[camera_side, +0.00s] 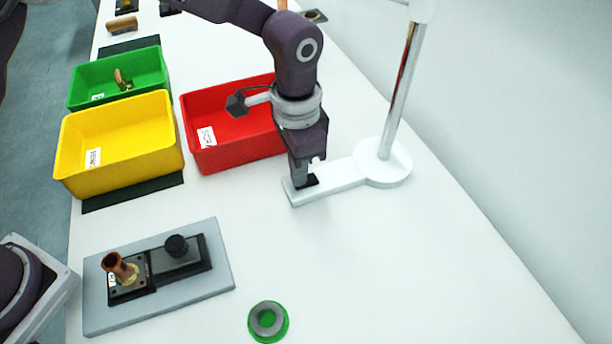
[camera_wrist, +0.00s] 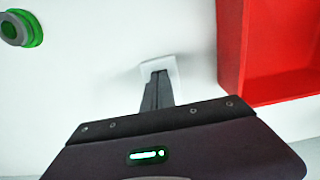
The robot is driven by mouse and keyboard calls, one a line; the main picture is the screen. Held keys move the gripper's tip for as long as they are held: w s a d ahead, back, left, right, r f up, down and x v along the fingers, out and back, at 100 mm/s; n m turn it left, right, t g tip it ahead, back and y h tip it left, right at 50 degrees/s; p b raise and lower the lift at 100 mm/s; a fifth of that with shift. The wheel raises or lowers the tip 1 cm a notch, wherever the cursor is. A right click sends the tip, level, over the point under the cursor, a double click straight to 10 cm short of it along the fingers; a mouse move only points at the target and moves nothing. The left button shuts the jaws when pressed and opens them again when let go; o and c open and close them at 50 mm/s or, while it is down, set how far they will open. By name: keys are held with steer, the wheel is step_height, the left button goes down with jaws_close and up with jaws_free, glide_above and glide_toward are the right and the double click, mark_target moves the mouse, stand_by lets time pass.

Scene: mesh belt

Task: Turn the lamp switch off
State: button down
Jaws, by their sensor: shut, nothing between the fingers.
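The white lamp has a round base (camera_side: 388,168) and a metal pole (camera_side: 403,95) in the side view. A flat white arm (camera_side: 342,177) runs left from the base, with a dark switch (camera_side: 312,181) near its end. My gripper (camera_side: 300,184) points down at this end, shut and empty, with its fingertips at or just above the switch. I cannot tell whether they touch it. In the wrist view my shut gripper (camera_wrist: 158,78) covers the switch, and only part of the white arm end (camera_wrist: 173,66) shows around it. The switch position is hidden.
A red bin (camera_side: 198,140) stands close behind and left of my gripper. Yellow (camera_side: 120,165) and green (camera_side: 85,92) bins are further left. A grey board (camera_side: 215,265) with copper and black fittings and a green-grey ring (camera_side: 268,320) lie in front. The table's right front is clear.

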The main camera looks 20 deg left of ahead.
steer(key=shift+f, duration=0.1)
steer(key=shift+r, duration=3.5)
